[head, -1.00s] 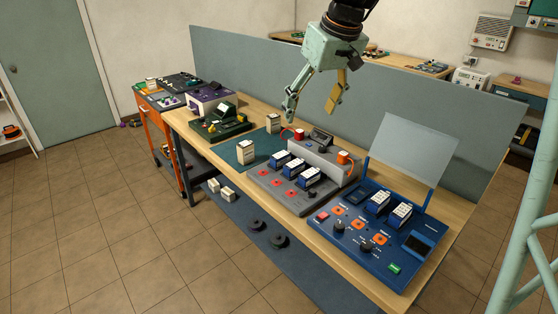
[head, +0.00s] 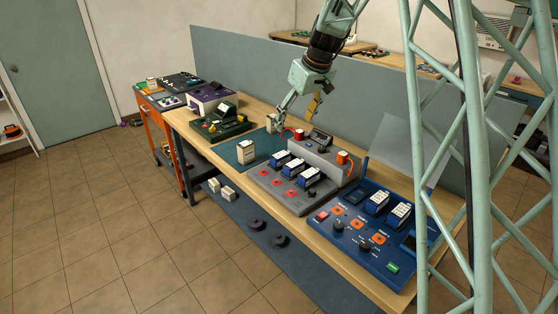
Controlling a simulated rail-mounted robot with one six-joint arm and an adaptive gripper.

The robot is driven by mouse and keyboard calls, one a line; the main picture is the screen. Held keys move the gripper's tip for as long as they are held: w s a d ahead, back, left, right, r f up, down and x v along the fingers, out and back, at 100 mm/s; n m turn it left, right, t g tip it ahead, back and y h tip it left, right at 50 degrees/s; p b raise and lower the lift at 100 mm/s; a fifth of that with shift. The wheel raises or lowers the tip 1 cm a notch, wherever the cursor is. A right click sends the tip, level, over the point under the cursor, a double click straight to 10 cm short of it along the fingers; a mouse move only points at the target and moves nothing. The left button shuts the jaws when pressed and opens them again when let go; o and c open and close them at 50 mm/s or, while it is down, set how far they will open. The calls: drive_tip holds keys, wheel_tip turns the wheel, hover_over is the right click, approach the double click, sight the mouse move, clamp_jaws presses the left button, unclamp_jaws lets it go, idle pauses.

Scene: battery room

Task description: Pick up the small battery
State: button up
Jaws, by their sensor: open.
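Several batteries are in view; I cannot tell which one is the small battery. A cream block-shaped battery (head: 246,152) stands upright on the teal mat (head: 262,148). Another cream one (head: 272,123) stands farther back, partly hidden by my gripper's left finger. Blue-and-white batteries (head: 296,166) sit in a row in the grey charger (head: 268,182), and others (head: 377,202) sit in the blue charger (head: 345,236). My gripper (head: 297,119) is open, pointing down over the back of the bench, by the rear cream battery and left of the grey charger's raised part. No battery shows between its fingers.
A grey partition (head: 235,62) runs behind the bench. A raised clear panel (head: 400,145) stands behind the blue charger. A green device (head: 215,122) and a purple-and-white box (head: 208,98) stand left. Two cream blocks (head: 228,194) and dark discs (head: 256,224) lie below, in front of the bench.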

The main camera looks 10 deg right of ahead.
drive_tip(key=n, duration=0.1)
approach(281, 154)
drive_tip(key=a+v, duration=0.1)
drive_tip(key=v, duration=0.2)
drive_tip(key=shift+s+d+r, duration=0.2)
drive_tip(key=shift+s+d, duration=0.05)
drive_tip(key=shift+d, duration=0.3)
drive_tip(key=shift+f, duration=0.1)
drive_tip(key=shift+x, duration=4.25)
drive_tip(key=shift+a, duration=0.15)
drive_tip(key=shift+x, duration=2.55)
drive_tip(key=shift+w, duration=0.1)
drive_tip(key=c, duration=1.3)
